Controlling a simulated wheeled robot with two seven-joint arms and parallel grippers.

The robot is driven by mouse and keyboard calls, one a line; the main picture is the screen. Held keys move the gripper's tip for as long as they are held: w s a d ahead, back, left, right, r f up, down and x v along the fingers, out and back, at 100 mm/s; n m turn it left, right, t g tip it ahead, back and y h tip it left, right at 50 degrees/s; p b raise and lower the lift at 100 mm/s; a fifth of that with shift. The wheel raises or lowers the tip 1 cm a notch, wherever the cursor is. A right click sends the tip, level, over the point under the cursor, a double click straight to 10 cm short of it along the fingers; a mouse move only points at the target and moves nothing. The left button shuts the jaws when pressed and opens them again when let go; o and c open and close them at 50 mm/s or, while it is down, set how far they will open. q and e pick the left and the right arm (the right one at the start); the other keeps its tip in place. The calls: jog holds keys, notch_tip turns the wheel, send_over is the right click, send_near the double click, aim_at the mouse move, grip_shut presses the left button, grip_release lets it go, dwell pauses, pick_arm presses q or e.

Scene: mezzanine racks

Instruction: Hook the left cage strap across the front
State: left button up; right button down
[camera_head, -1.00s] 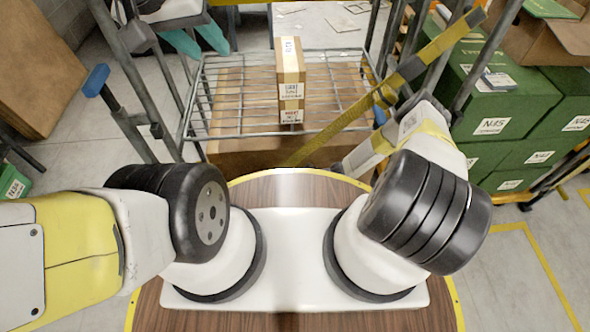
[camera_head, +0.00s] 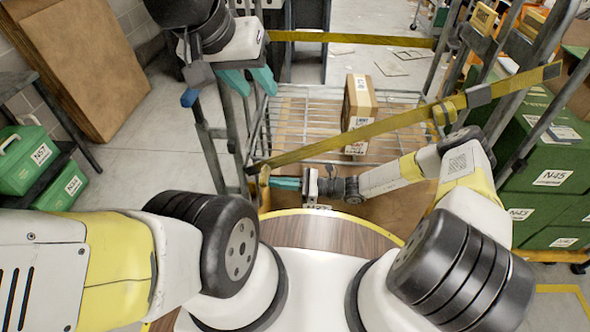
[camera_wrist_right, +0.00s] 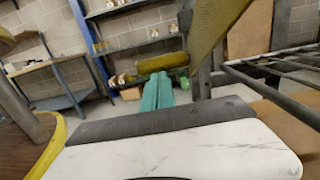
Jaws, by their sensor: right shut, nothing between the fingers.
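The yellow strap (camera_head: 400,122) runs from the cage's right post (camera_head: 522,85) down across the front of the cage (camera_head: 262,130). Its left end is at the left front post (camera_head: 238,150); whether it is hooked there is too small to tell. My right gripper (camera_head: 286,183) is shut and empty, just below and right of that end. In the right wrist view its teal fingers (camera_wrist_right: 158,92) are together, with the strap (camera_wrist_right: 215,28) close on their right. My left gripper (camera_head: 250,82) is open and empty by the cage's left upper side, apart from the strap.
A cardboard box (camera_head: 359,105) stands on the cage's wire shelf. Another yellow strap (camera_head: 350,38) spans the far side. Green crates (camera_head: 545,178) stand close on the right. Brown boards (camera_head: 92,60) lean at the left wall above green cases (camera_head: 30,158). Floor between them and the cage is clear.

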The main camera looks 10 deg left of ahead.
jog(key=a+r, duration=0.1)
jog(key=r, duration=0.2)
jog(key=a+r+y, duration=0.1)
jog(key=a+r, duration=0.1)
jog(key=r, duration=0.2)
jog(key=a+r+y, duration=0.1)
jog(key=a+r, duration=0.1)
jog(key=r, duration=0.1)
jog(key=shift+s+r, duration=0.25)
jog(key=shift+r, duration=0.15)
jog(key=shift+a, duration=0.1)
jog(key=w+d+f, duration=0.1)
jog(key=d+f, duration=0.6)
jog(key=d, duration=0.5)
jog(key=shift+d+f, duration=0.4)
